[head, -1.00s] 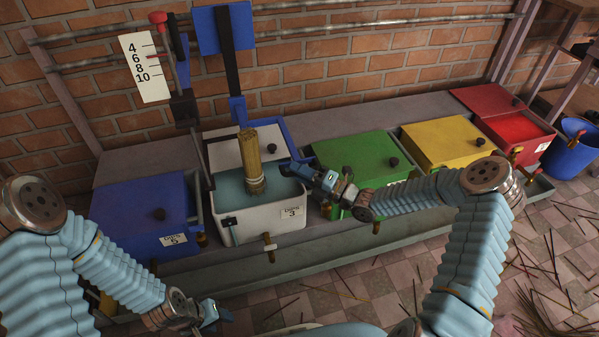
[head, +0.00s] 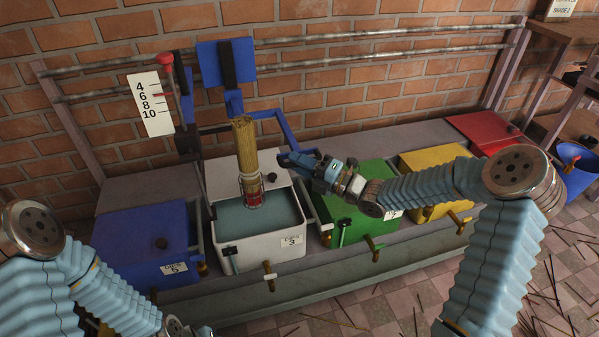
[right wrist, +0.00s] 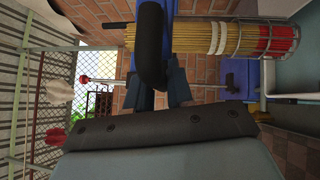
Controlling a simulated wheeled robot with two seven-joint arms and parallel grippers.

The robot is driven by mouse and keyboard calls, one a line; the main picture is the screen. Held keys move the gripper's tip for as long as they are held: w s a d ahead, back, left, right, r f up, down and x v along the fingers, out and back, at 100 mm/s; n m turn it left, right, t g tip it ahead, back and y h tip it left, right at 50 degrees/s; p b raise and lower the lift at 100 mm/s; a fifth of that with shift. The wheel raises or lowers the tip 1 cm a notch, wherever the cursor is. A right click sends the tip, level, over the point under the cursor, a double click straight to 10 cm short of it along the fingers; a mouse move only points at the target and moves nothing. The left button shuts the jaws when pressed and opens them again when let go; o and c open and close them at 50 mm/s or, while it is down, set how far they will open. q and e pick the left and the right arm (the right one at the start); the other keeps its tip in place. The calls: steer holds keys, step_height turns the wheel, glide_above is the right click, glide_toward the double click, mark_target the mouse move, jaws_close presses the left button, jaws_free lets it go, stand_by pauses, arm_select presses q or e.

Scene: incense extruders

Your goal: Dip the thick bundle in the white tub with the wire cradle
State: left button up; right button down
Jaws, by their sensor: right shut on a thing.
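The thick bundle of tan sticks (head: 245,150) stands upright in the wire cradle (head: 240,187) over the white tub (head: 260,250), labelled 3, which holds grey-blue liquid. Its lower end is red inside the wires; I cannot tell whether the bottom touches the liquid. The right wrist view shows the bundle (right wrist: 180,38) and its red end in the cradle (right wrist: 265,40). My right gripper (head: 290,160) is shut on the blue lever (head: 285,128), whose black grip (right wrist: 150,45) shows at the fingers. My left gripper (head: 203,331) is mostly cut off at the bottom edge.
A blue tub (head: 145,225) stands left of the white tub; green (head: 350,225), yellow (head: 430,165) and red (head: 480,128) tubs stand to the right. A scale board (head: 150,105) and rails hang on the brick wall. Loose sticks litter the floor.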

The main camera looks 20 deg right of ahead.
steer(key=shift+r, duration=0.15)
steer(key=c, duration=1.1)
jaws_free()
steer(key=v, duration=1.4)
steer(key=shift+b, duration=0.3)
steer(key=shift+w, duration=0.1)
